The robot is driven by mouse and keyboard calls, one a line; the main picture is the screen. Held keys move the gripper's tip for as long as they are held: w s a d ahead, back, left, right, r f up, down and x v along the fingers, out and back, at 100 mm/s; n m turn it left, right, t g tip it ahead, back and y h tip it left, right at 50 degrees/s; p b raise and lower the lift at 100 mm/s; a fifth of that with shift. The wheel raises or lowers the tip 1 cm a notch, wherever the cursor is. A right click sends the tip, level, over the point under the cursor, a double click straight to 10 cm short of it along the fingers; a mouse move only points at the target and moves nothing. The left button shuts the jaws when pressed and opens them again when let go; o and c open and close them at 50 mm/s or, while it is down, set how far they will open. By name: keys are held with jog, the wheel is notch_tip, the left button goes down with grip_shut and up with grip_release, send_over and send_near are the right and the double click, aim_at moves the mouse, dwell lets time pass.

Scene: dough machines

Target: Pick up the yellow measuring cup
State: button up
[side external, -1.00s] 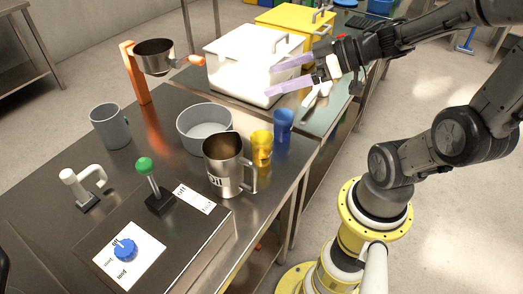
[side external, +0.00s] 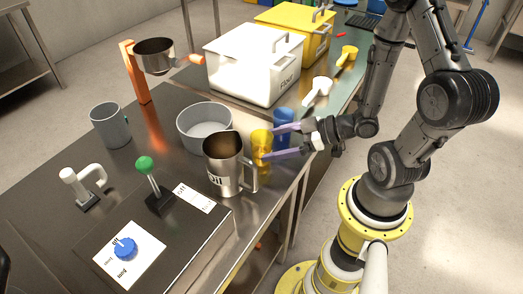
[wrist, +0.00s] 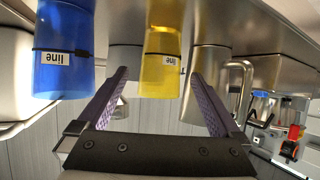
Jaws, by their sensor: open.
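The yellow measuring cup (side external: 261,143) stands on the metal table, between the metal oil jug and the blue measuring cup (side external: 284,122). In the wrist view the yellow cup (wrist: 161,62) appears upside down, ahead of and between my two fingers. My gripper (side external: 270,142) is open, low at the table's right edge, its purple fingers pointing at the yellow cup. In the wrist view my gripper (wrist: 160,85) is empty. I cannot tell whether a finger touches the cup. The blue cup (wrist: 64,50) lies just outside the left finger there.
The oil jug (side external: 223,162) stands close beside the yellow cup, its handle towards my gripper. A grey bowl (side external: 192,137) sits behind. A white bin (side external: 240,70), a yellow bin (side external: 285,38), a white scoop (side external: 318,90) and a yellow scoop (side external: 347,55) are farther back.

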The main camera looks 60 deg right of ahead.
aim_at(251, 158)
jog(key=shift+x, duration=3.6)
jog(key=shift+a, duration=0.1)
jog(key=shift+r, duration=0.1)
jog(key=c, duration=1.5)
